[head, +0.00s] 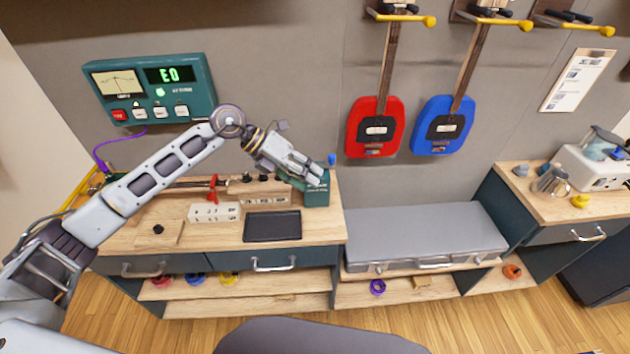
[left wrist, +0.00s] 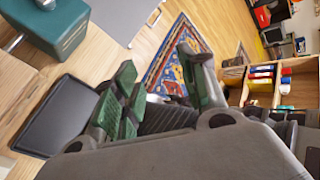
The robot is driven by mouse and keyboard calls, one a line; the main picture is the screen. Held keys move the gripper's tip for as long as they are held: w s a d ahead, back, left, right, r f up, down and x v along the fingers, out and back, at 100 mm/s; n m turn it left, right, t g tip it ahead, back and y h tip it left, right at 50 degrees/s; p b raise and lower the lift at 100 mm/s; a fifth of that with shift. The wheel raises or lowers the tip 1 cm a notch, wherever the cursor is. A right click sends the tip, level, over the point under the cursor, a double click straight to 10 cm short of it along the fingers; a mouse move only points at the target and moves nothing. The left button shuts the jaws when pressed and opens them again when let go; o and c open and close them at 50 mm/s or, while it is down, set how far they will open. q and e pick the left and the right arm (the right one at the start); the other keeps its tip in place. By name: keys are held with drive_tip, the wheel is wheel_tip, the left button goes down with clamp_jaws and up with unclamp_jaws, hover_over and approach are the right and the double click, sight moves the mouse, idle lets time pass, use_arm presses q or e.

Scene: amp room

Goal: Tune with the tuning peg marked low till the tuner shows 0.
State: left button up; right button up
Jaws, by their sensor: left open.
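The teal tuner (head: 150,88) is on the back wall. Its display (head: 170,75) shows green characters that look like "E0", and a small green light glows below it. Several dark tuning pegs (head: 247,178) stand in a row on the wooden bench at the back; their markings are too small to read. My left gripper (head: 318,172) is open and empty, to the right of the pegs and above a teal box (head: 317,194). In the left wrist view, the open fingers (left wrist: 165,92) have green pads with nothing between them. My right gripper is out of view.
A black tray (head: 272,226) and a white labelled block (head: 214,213) lie on the bench (head: 200,238). A grey case (head: 425,231) is at the right. Red (head: 375,137) and blue (head: 440,137) guitars hang on the wall. The left wrist view shows a patterned rug (left wrist: 178,55).

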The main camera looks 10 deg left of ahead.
use_arm(q)
drive_tip(key=d, duration=0.1)
drive_tip(key=s+d+h, duration=0.1)
drive_tip(key=d+r, duration=0.1)
drive_tip(key=shift+s+r+h, duration=0.1)
drive_tip(key=shift+s+h, duration=0.2)
idle(0.4)
